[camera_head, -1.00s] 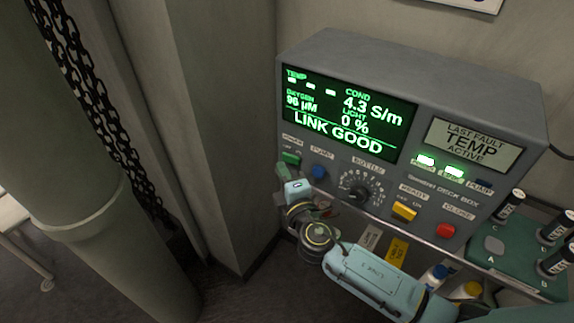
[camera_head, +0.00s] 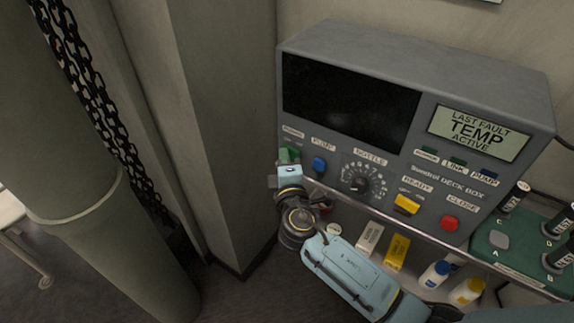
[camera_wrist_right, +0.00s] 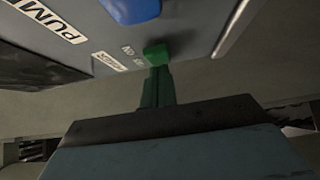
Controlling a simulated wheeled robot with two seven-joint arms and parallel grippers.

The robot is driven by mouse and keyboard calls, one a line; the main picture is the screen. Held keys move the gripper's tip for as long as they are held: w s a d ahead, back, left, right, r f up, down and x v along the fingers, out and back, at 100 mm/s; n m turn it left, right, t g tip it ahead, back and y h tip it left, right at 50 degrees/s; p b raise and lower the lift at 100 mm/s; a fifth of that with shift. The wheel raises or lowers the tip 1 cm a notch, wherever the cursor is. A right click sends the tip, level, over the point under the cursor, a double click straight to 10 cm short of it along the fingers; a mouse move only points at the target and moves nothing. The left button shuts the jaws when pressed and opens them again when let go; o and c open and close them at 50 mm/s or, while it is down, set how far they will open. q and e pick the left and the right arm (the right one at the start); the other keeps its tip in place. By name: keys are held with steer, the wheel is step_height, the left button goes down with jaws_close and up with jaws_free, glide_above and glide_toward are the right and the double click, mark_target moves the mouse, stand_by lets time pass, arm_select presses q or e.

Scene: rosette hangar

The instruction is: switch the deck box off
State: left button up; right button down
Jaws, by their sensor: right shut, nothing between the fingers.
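The grey deck box (camera_head: 312,45) stands on a shelf against the wall. Its large main screen (camera_head: 350,108) is black, and its small indicator lamps (camera_head: 457,162) are dark. The smaller panel (camera_head: 478,133) still reads "LAST FAULT TEMP ACTIVE". The green power switch (camera_head: 288,153) is at the box's lower left, partly hidden by my right gripper (camera_head: 287,165). In the right wrist view the green switch (camera_wrist_right: 156,54) is right at the tip of my shut, empty right gripper (camera_wrist_right: 157,75); whether they touch is unclear. My left gripper is not in view.
Beside the switch are a blue pump button (camera_head: 319,167), a bottle knob (camera_head: 359,185), a yellow ready switch (camera_head: 406,204) and a red close button (camera_head: 449,223). Bottles (camera_head: 434,274) stand below. A green rack (camera_head: 499,240) is at right, a pillar (camera_head: 215,120) at left.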

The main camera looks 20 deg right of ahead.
steer(key=shift+w+d+r, duration=0.15)
steer(key=shift+w+d, duration=0.05)
steer(key=shift+d, duration=0.05)
steer(key=shift+a, duration=0.1)
steer(key=shift+s+a, duration=0.15)
steer(key=shift+a, duration=0.15)
steer(key=s+a+b, duration=0.1)
steer(key=s+a, duration=0.5)
steer(key=s, duration=0.5)
steer(key=shift+s+b, duration=0.3)
steer(key=shift+b, duration=0.1)
steer(key=shift+f, duration=0.25)
